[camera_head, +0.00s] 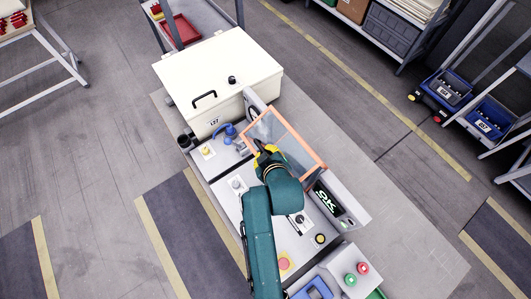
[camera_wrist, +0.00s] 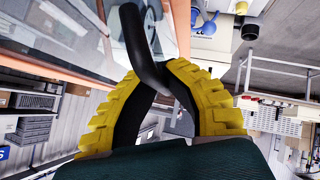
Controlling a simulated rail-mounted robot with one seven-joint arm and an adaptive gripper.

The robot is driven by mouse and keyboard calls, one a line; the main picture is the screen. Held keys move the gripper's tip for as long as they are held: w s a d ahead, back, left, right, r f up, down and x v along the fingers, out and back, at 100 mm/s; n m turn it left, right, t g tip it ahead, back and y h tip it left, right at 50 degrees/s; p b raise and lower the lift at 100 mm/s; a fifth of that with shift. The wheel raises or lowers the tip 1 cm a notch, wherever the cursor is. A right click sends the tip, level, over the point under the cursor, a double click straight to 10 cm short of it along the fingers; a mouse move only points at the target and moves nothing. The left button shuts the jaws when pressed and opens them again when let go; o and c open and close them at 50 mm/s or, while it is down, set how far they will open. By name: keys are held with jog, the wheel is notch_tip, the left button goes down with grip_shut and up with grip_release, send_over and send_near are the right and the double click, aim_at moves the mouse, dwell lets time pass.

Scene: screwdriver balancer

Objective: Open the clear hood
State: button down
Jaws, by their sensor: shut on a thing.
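The clear hood (camera_head: 298,133) is a see-through pane in an orange frame, above the middle of the grey workstation. It looks tilted up from the station top; I cannot tell its exact angle. In the wrist view its pane (camera_wrist: 85,35) fills the upper left. My gripper (camera_head: 263,150) is at the hood's left side in the head view. In the wrist view the yellow fingers of my gripper (camera_wrist: 190,78) are shut on the hood's black curved handle (camera_wrist: 138,40). My arm hides part of the station below the hood.
A cream box (camera_head: 225,75) with a black handle stands behind the hood. A blue device (camera_head: 227,132) sits to its left. An "OK" display (camera_head: 328,198) is close on the right. Red and green buttons (camera_head: 355,273) are at the front. The floor to the left is clear.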

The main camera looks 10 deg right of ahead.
jog(key=shift+s+f, duration=0.1)
jog(key=shift+f, duration=0.2)
jog(key=c, duration=1.1)
grip_release()
jog(key=shift+r, duration=0.15)
jog(key=v, duration=1.2)
jog(key=shift+a, duration=0.15)
